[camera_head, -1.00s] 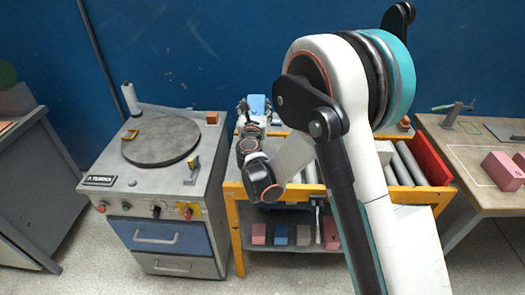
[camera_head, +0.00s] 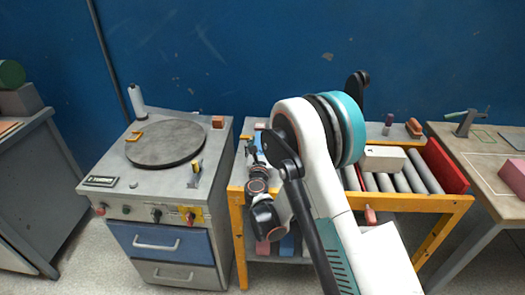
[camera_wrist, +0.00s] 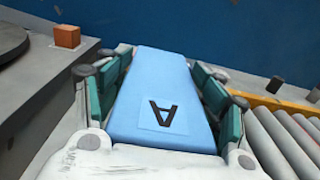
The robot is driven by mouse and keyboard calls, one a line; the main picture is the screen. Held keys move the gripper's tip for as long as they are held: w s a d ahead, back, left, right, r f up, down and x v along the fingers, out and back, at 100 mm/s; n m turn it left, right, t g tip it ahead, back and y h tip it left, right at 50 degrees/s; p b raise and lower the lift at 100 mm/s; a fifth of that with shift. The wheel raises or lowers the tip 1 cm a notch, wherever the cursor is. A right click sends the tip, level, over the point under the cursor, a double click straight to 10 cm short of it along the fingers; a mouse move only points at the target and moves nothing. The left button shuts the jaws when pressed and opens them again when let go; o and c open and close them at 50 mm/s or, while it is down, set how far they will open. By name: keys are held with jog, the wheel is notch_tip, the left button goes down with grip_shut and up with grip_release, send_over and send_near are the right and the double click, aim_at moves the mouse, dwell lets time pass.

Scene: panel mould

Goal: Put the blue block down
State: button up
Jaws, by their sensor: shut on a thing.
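The blue block (camera_wrist: 165,85) is light blue with a black letter A on its face. In the wrist view it lies between the two teal-padded fingers of my gripper (camera_wrist: 165,78), which is shut on it. In the head view my gripper (camera_head: 255,152) is at the left end of the yellow-framed roller table (camera_head: 400,203).
Left of the roller table stands a grey cabinet with a round turntable (camera_head: 165,143) and a small orange block (camera_head: 218,122). Rollers (camera_head: 405,181), a pale block (camera_head: 383,158) and a red panel (camera_head: 445,165) are to the right. A blue wall is behind.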

jog(key=shift+f, duration=0.5)
jog(key=shift+f, duration=0.1)
jog(key=o, duration=1.6)
